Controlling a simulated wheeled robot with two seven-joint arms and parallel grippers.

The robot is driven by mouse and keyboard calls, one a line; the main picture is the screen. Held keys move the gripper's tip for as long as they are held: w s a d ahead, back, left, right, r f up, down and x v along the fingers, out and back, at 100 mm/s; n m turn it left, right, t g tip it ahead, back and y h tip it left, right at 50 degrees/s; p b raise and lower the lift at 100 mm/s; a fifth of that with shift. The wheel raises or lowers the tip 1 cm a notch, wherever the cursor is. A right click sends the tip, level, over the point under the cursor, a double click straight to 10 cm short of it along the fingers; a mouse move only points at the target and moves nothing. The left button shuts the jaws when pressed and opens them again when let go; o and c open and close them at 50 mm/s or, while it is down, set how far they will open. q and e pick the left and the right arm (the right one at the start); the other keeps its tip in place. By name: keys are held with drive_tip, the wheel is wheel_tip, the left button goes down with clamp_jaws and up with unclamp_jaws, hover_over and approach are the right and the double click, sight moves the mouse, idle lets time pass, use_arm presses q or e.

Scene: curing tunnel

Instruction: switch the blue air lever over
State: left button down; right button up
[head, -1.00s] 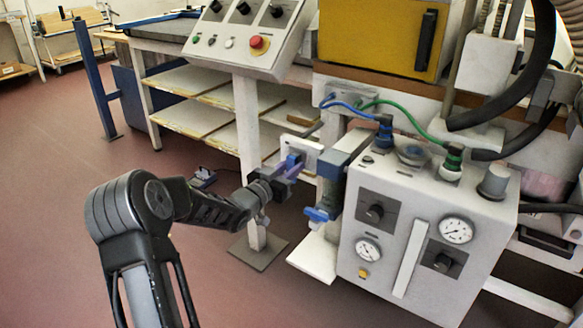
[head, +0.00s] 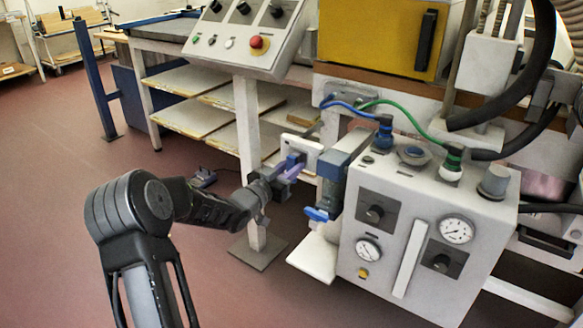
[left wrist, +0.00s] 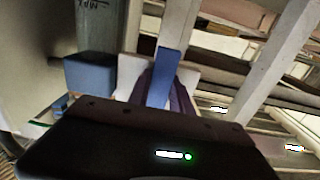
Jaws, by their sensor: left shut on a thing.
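The blue air lever (left wrist: 166,68) stands up in front of a white plate in the left wrist view, between the two purple fingers of my left gripper (left wrist: 163,90). In the head view the left gripper (head: 289,168) reaches in from the left and is shut on the lever at the white plate (head: 302,149), left of the grey control box. The fingers hide much of the lever there, so its exact angle is hard to tell. My right gripper is not in view.
The grey control box (head: 400,240) with gauges and knobs stands just right of the gripper. A blue-handled valve (head: 318,214) sticks out from its left side. Blue and green hoses (head: 405,112) run above it. A white post (head: 247,130) stands behind my wrist.

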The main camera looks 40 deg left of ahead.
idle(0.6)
use_arm(q)
drive_tip(key=n+p, duration=0.1)
drive_tip(key=n, duration=0.1)
drive_tip(key=n+p, duration=0.2)
drive_tip(key=shift+d+r, duration=0.2)
drive_tip(key=shift+d, duration=0.15)
drive_tip(key=n+p, duration=0.1)
drive_tip(key=n, duration=0.1)
drive_tip(key=n+p, duration=0.2)
drive_tip(key=shift+d+r+n, duration=0.2)
drive_tip(key=shift+d+n, duration=0.1)
drive_tip(key=shift+d, duration=0.05)
drive_tip(key=n+p, duration=0.2)
drive_tip(key=n, duration=0.1)
drive_tip(key=n+p, duration=0.1)
drive_tip(key=n, duration=0.1)
drive_tip(key=shift+d+r, duration=0.2)
drive_tip(key=shift+r, duration=0.15)
drive_tip(key=shift+r+n+p, duration=0.15)
drive_tip(key=shift+n+p, duration=0.35)
drive_tip(key=shift+n, duration=0.6)
drive_tip(key=shift+r+n+p, duration=0.1)
drive_tip(key=shift+n+p, duration=0.35)
drive_tip(key=shift+n, duration=0.65)
drive_tip(key=c, duration=1.2)
unclamp_jaws()
drive_tip(key=shift+o, duration=0.2)
drive_tip(key=shift+s, duration=0.15)
